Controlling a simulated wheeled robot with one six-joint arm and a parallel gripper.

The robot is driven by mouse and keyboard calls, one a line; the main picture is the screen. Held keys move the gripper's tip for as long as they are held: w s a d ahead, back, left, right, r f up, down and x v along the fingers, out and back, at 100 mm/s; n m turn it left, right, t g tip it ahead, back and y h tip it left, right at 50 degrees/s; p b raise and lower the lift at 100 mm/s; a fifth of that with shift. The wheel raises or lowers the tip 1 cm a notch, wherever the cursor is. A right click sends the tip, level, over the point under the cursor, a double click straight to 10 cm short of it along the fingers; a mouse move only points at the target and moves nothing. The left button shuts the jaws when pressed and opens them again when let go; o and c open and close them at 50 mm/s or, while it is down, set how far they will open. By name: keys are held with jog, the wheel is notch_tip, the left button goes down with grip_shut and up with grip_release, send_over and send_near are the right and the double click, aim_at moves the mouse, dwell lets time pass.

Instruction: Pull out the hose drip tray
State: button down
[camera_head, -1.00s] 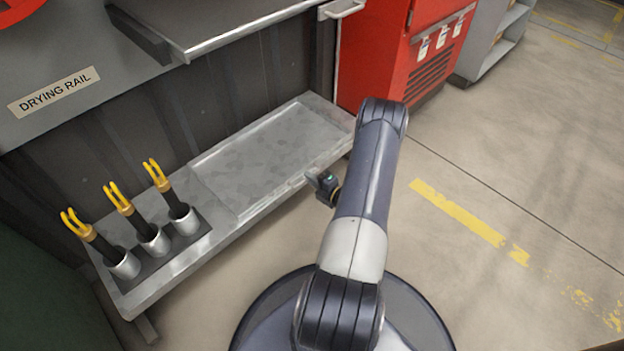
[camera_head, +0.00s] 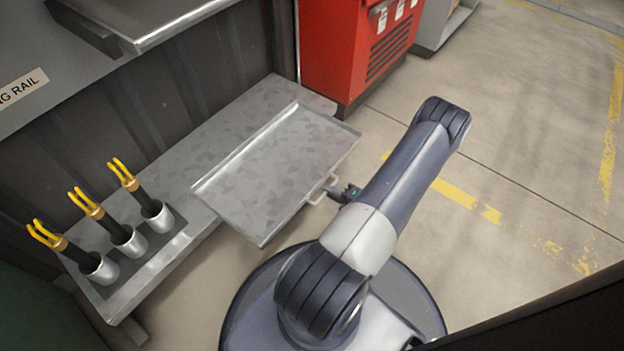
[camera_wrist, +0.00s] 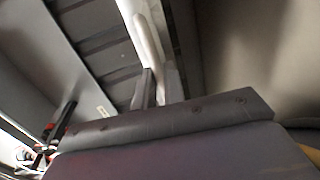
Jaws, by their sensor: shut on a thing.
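The hose drip tray (camera_head: 275,175) is a flat grey metal tray with a mottled surface. In the head view it sits partly off the low grey shelf (camera_head: 235,112), its front part sticking out past the shelf's front edge. A pale bar handle (camera_head: 322,186) is on its front edge. My gripper (camera_head: 338,192) is at that handle, shut on it, mostly hidden behind my arm. In the wrist view the fingers (camera_wrist: 155,88) close around a pale bar (camera_wrist: 143,35).
Several yellow-topped black tools stand in silver cups (camera_head: 128,238) on the shelf's left end. A metal ledge (camera_head: 150,20) overhangs the shelf. A red cabinet (camera_head: 345,50) stands behind right. The floor (camera_head: 510,130) to the right is clear.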

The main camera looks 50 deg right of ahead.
jog(key=f+v, duration=0.1)
jog(key=v, duration=0.5)
jog(key=shift+s, duration=0.2)
jog(key=shift+f, duration=0.1)
jog(key=c, duration=1.5)
grip_release()
jog(key=p+v, duration=0.2)
jog(key=v, duration=0.8)
jog(key=shift+s+p, duration=0.3)
jog(key=shift+s, duration=0.1)
jog(key=shift+d, duration=0.15)
